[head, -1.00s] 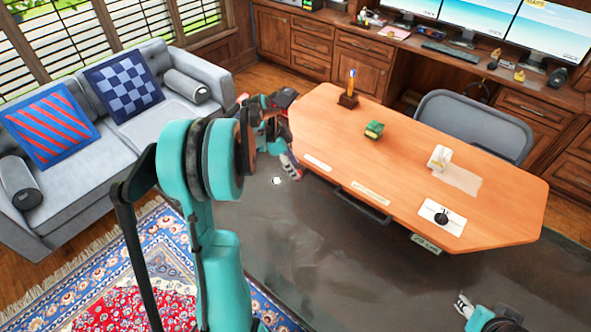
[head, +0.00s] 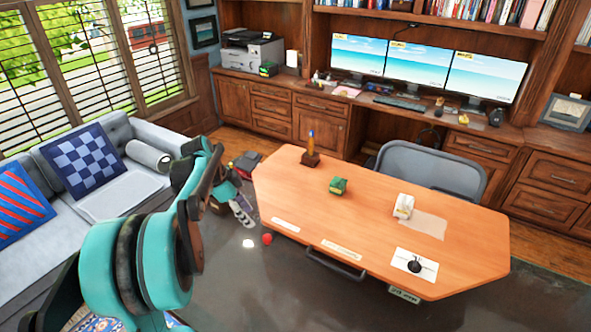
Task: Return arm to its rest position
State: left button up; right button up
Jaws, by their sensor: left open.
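My left arm (head: 150,265) is teal and black and comes up from the bottom left, bent at a large joint. My left gripper (head: 243,213) is at its far end, low beside the left end of the wooden table. Its pale finger pads show and it is open, with nothing seen between the fingers. Part of the gripper and forearm is hidden behind the nearer arm links. My right gripper is out of view.
The table (head: 380,215) holds a green object (head: 338,186), a pen stand (head: 310,158) and a white block (head: 403,206). A grey sofa (head: 60,240) stands left. A chair (head: 430,170) is behind the table.

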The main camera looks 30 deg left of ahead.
pick_arm(q)
jog(key=s+d+r+n+y+b, duration=0.1)
jog(key=s+d+n, duration=0.15)
jog(key=d, duration=0.45)
jog(key=s+d+n+y+b, duration=0.1)
jog(key=s+d+n, duration=0.15)
jog(key=d, duration=0.55)
jog(key=s+d+f+n+t+y+b, duration=0.1)
jog(key=s+d+f+n+t, duration=0.3)
jog(key=s+d, duration=0.6)
jog(key=shift+f+n+y+b, duration=0.3)
jog(key=shift+f+n+b, duration=0.25)
jog(key=shift+f, duration=0.25)
